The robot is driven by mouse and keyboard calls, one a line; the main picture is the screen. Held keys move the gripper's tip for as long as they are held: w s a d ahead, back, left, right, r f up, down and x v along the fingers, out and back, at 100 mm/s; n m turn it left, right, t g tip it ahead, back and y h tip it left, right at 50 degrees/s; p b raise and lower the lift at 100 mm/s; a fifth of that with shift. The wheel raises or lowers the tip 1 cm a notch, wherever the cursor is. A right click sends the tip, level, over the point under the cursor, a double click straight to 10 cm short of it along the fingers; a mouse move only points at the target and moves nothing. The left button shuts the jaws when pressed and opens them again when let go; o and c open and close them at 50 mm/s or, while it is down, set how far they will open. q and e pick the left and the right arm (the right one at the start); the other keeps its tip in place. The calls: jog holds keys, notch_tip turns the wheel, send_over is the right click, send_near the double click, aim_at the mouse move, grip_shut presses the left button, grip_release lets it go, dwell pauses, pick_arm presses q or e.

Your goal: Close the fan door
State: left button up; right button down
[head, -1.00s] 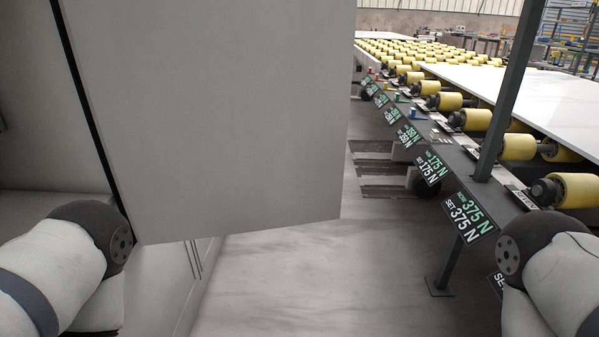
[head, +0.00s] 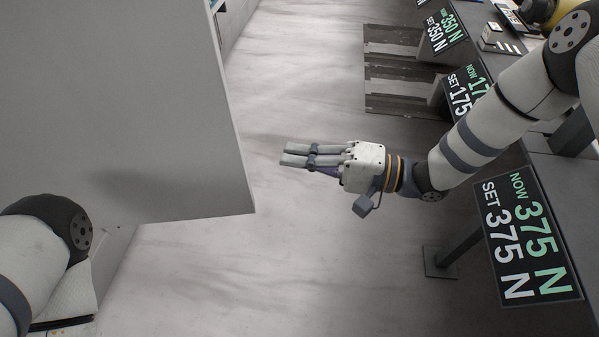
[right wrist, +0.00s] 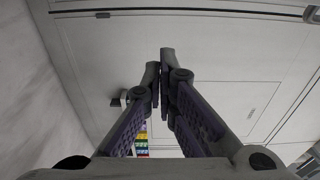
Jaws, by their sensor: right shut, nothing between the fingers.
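The fan door, a large flat grey panel (head: 120,110), stands swung out on the left of the head view. Its free edge faces the aisle, and its lower corner shows near the middle. My right gripper (head: 283,155) is over the aisle, to the right of the door's edge and apart from it in the picture. Its fingers point left, are shut and hold nothing. In the right wrist view the shut fingertips (right wrist: 162,60) show in front of a pale panelled surface (right wrist: 100,60); I cannot tell if this is the door. My left arm shows at the left, but its gripper is out of view.
A roller line with dark force signs (head: 525,235) runs along the right, under my right arm. A dark post foot (head: 440,262) stands on the floor. The pale floor (head: 310,90) between door and line is clear.

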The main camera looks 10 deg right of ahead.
jog(key=a, duration=0.2)
jog(key=s+a, duration=0.1)
jog(key=a+p, duration=0.1)
jog(key=a, duration=0.1)
jog(key=shift+s+a, duration=0.35)
jog(key=shift+s+d, duration=0.1)
